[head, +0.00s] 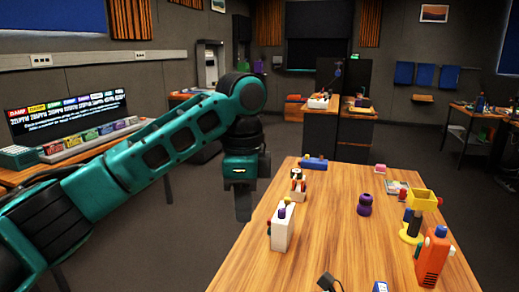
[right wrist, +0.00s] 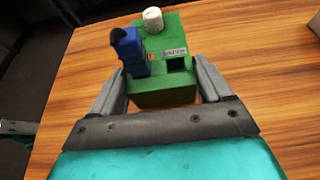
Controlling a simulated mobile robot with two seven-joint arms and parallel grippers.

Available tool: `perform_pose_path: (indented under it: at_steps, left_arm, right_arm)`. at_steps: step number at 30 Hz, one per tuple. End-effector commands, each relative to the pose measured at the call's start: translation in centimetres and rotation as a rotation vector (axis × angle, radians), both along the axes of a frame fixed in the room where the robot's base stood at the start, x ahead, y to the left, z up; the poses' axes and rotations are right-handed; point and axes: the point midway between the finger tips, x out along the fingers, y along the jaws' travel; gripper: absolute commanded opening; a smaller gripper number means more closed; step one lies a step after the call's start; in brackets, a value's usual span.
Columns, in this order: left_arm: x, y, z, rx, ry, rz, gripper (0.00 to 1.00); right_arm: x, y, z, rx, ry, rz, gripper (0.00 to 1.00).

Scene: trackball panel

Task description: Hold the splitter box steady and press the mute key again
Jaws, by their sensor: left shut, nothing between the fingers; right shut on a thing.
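In the right wrist view, my right gripper (right wrist: 164,78) is shut on a green box (right wrist: 165,92), with one finger against each side. The green box looks like the splitter box. It has a blue part (right wrist: 131,50) at its left, a white round knob or key (right wrist: 153,20) at its far end, a small label I cannot read and a dark opening. I cannot tell which part is the mute key. In the head view, my left gripper (head: 243,216) is shut and empty, pointing down beside the table's left edge. The green box and right gripper do not show there.
The wooden table (head: 335,240) carries a white box (head: 283,228) near the left gripper, a purple knobbed object (head: 364,204), a yellow-topped stand (head: 422,200) and an orange box (head: 432,260). The table's middle is mostly clear. A side desk with coloured blocks (head: 90,137) stands at left.

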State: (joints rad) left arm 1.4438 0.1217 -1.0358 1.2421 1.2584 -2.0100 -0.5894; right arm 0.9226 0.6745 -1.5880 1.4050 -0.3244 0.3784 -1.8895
Motion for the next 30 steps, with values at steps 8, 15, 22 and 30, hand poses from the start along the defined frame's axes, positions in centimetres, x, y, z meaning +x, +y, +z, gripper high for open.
perform_pose_path:
  at_steps: [8,15,22,30]
  left_arm:
    - [0.0,0.0,0.0,0.0,0.0,0.0,0.0]
    - [0.0,0.0,0.0,0.0,0.0,0.0,0.0]
    - [0.0,0.0,0.0,0.0,0.0,0.0,0.0]
    - [0.3,0.0,-1.0,-0.055,0.032,0.029,0.0]
  right_arm:
    - [0.0,0.0,0.0,0.0,0.0,0.0,0.44]
    - [0.0,0.0,0.0,0.0,0.0,0.0,0.44]
    - [0.0,0.0,0.0,0.0,0.0,0.0,0.44]
    - [0.0,0.0,0.0,0.0,0.0,0.0,0.44]
